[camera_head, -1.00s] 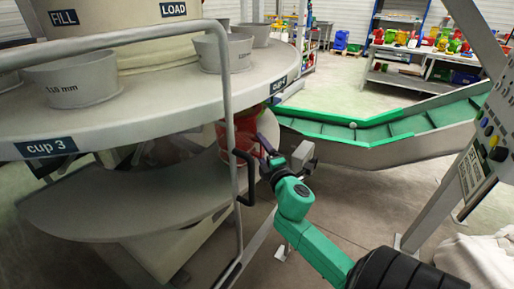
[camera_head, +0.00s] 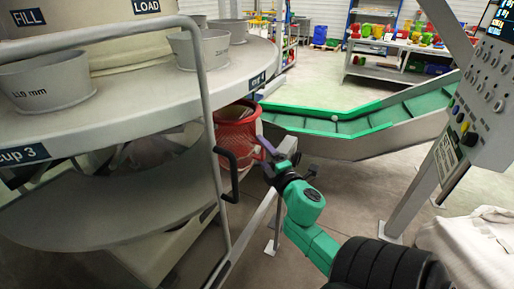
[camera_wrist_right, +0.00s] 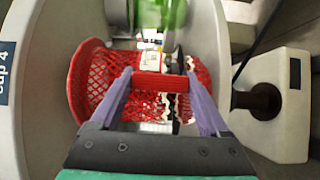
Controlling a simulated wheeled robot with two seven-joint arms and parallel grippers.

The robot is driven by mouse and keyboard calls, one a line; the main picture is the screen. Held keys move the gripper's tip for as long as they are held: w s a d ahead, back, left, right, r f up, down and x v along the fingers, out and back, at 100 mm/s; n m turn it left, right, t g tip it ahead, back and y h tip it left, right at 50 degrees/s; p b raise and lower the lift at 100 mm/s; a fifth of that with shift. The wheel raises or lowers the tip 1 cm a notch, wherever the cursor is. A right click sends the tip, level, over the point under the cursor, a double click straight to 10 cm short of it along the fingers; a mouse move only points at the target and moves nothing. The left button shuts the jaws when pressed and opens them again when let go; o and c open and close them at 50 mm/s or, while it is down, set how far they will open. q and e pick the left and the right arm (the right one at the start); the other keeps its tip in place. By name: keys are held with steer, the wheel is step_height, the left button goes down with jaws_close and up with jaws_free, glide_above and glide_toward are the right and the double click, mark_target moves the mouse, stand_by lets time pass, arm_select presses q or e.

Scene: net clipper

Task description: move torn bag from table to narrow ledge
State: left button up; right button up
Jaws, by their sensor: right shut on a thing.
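My right gripper (camera_head: 270,160) reaches in from the lower right, beside the grey machine. Its purple fingers stand apart in the right wrist view (camera_wrist_right: 157,76), with a red bar-like part of a red mesh piece (camera_wrist_right: 152,86) between them. This looks like the torn bag, with jagged white strips and a white label beside it. A red rimmed mesh basket or net (camera_head: 234,133) shows behind the gripper; I cannot tell where it ends and the bag begins. My left gripper is not in view. I cannot tell which surface is the narrow ledge.
A grey round table (camera_head: 120,110) bears several cups, with a curved grey shelf (camera_head: 110,215) below it. A metal rail (camera_head: 208,130) stands between me and it. A green conveyor (camera_head: 345,127) runs behind, and a control panel (camera_head: 485,110) is at right. Open floor lies between.

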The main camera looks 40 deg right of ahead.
steer(key=s+d, duration=0.3)
steer(key=s, duration=0.9)
steer(key=shift+d, duration=0.3)
stand_by(0.7)
stand_by(0.5)
